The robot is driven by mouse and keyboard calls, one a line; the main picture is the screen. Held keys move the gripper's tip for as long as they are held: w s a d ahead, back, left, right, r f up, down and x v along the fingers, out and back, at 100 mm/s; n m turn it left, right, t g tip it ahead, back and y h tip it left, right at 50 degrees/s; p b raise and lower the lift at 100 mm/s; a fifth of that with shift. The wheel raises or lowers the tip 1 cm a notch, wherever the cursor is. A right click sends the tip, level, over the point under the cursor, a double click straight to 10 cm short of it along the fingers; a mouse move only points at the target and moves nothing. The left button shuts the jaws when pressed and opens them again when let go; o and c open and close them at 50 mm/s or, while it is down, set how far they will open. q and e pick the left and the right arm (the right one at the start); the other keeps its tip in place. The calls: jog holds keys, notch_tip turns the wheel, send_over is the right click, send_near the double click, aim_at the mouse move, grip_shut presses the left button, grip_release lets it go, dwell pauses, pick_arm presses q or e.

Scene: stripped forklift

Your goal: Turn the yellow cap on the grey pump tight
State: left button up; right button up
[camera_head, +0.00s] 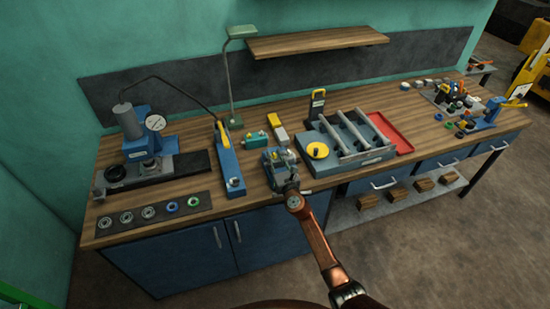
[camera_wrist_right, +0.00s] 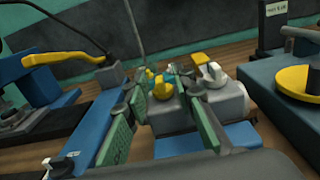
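The grey pump (camera_wrist_right: 228,104) sits on a blue base on the workbench, in the middle of the right wrist view. Its yellow cap (camera_wrist_right: 163,89) shows between the fingertips of my right gripper (camera_wrist_right: 162,84). The fingers stand apart on either side of the cap, with what looks like a gap. I cannot tell whether either fingertip touches it. In the head view my right gripper (camera_head: 284,168) is over the pump near the front edge and hides most of it and the cap. My left gripper is not in view.
A blue hand pump (camera_head: 231,165) lies left of my right gripper. A grey-blue fixture (camera_head: 345,150) with a yellow disc (camera_head: 318,150) is close on the right. A red tray (camera_head: 405,147) is further right.

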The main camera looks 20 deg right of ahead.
grip_shut()
jog(key=shift+a, duration=0.1)
dwell(0.3)
